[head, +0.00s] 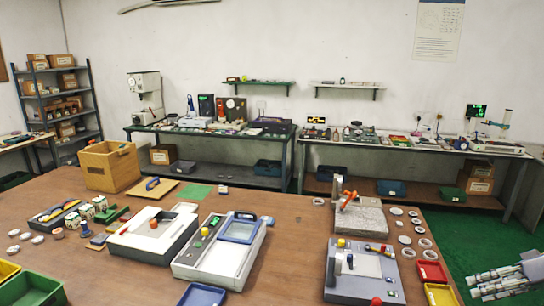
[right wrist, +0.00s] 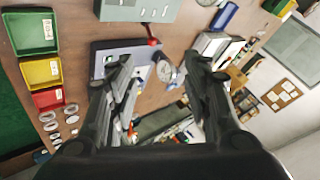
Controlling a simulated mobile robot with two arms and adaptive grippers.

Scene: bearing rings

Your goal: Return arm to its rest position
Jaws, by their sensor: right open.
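My right gripper (head: 472,285) is at the lower right of the head view, out beyond the table's right edge and over the green floor. In the right wrist view its two fingers (right wrist: 160,65) stand apart, with no object visibly held between them. Several metal bearing rings (head: 405,239) lie on the brown table (head: 290,240) near its right edge, left of the gripper. Rings also show at the left of the right wrist view (right wrist: 48,128). My left gripper does not show.
A red tray (head: 432,272) and a yellow tray (head: 441,295) sit at the table's right corner, nearest the gripper. A grey fixture (head: 365,268) and a stone-like block (head: 360,222) stand left of them. Green floor (head: 475,245) lies open beside the table.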

